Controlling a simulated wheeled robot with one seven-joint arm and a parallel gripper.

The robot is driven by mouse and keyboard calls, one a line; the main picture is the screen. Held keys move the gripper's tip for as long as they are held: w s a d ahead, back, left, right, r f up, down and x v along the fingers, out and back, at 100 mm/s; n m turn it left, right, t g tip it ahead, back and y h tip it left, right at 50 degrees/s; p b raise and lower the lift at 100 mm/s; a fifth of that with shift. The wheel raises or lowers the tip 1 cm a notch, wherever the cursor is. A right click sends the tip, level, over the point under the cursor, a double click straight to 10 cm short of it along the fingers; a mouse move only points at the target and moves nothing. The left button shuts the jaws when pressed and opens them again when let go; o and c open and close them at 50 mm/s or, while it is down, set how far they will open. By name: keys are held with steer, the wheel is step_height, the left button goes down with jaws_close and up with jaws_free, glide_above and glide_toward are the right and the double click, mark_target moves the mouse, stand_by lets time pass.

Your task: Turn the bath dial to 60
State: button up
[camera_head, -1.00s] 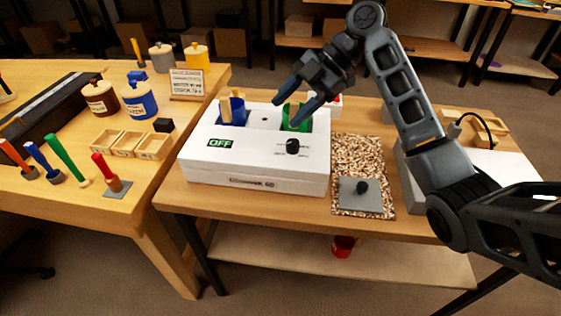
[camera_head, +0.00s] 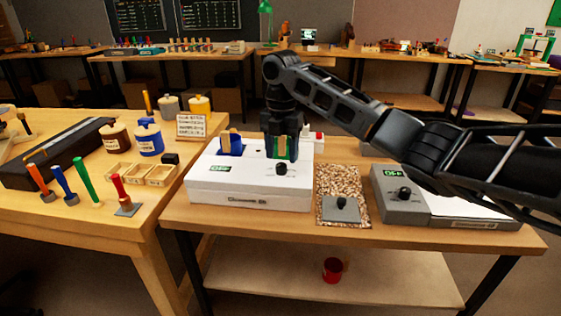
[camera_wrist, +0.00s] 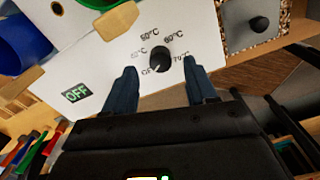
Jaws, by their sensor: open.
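The bath is a white box (camera_head: 235,190) on the bench, with a small display (camera_head: 219,168) reading OFF. Its black bath dial (camera_head: 281,169) is on the top face at right. In the wrist view the dial (camera_wrist: 160,63) is ringed by marks: OFF at lower left, 60°C at upper right, 70°C at right. Its pointer appears to face OFF. My gripper (camera_wrist: 163,72) is open and empty, its two dark blue fingers to either side of the dial in that view, apparently not touching it. In the head view my gripper (camera_head: 281,156) is above the bath, in front of the green pot.
A blue pot (camera_head: 231,150) and a green pot (camera_head: 293,152) sit in the bath. A grey plate with a black knob (camera_head: 341,203) lies on a speckled mat to the right. A grey device (camera_head: 400,212) with its own dial (camera_head: 404,193) stands further right.

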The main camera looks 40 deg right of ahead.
mark_target(282, 164)
steer(key=shift+f, duration=1.55)
jaws_close()
